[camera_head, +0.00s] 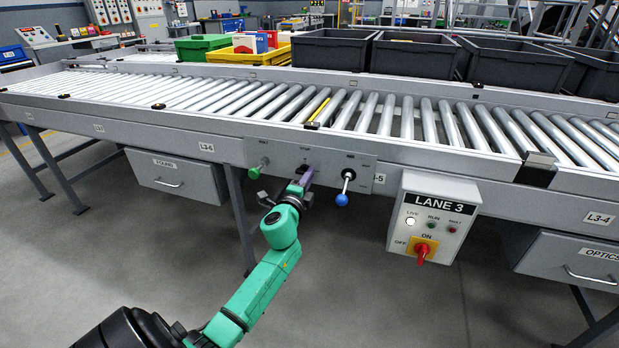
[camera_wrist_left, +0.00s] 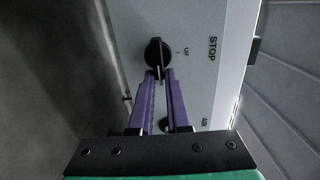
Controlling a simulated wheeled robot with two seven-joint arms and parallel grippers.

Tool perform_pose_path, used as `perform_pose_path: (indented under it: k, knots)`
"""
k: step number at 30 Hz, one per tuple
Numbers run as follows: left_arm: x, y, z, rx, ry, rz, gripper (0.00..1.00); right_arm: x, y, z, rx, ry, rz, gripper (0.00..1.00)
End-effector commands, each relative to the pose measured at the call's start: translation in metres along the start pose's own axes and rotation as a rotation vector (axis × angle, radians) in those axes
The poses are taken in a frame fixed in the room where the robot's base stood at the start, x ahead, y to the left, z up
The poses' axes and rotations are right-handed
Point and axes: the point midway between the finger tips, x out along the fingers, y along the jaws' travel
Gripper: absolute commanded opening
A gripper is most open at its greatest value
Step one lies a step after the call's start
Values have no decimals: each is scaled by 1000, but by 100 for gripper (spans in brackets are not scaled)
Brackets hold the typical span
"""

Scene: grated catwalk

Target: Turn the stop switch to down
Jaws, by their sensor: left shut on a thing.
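The stop switch (camera_wrist_left: 157,50) is a round black knob on a pale panel, beside the word STOP and a small UP mark, in the left wrist view. A thin pale bar crosses the knob, running up and down in that picture. I cannot tell which end is its pointer. My left gripper (camera_wrist_left: 158,75) has two purple fingers, shut on the knob's near part. In the head view my left gripper (camera_head: 306,178) is at the conveyor's front panel (camera_head: 327,162) and mostly hides the switch. My right gripper is not in view.
A green-handled control (camera_head: 256,171) is left of the switch, and a blue-ball lever (camera_head: 342,198) is to its right. A LANE 3 box (camera_head: 432,215) with a red rotary switch (camera_head: 422,252) hangs farther right. The roller conveyor (camera_head: 200,92) runs above; grey floor lies below.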

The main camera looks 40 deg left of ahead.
Motion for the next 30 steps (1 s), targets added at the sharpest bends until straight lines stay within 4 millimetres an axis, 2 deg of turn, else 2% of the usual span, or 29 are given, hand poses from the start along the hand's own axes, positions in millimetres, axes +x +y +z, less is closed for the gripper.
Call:
perform_pose_path:
  k: [1, 2, 3, 4, 13, 17, 20, 24, 30]
  knots:
    - [0, 3, 3, 1, -9, 7, 0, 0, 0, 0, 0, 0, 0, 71]
    - [0, 3, 3, 1, -9, 7, 23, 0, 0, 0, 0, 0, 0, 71]
    - [0, 3, 3, 1, -9, 7, 38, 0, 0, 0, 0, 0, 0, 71]
    - [0, 3, 3, 1, -9, 7, 45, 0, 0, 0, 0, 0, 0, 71]
    - [-1, 1, 1, 0, -4, 2, 45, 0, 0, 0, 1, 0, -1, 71]
    - [-9, 1, 1, -1, -2, 3, 45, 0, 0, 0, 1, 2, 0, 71]
    - [-27, 0, 1, 0, -1, 4, 45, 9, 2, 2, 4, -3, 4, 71]
    - [-66, 2, 1, -1, -4, 7, 45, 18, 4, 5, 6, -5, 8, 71]
    - [-122, 2, 3, -1, -8, 6, 45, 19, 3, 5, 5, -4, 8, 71]
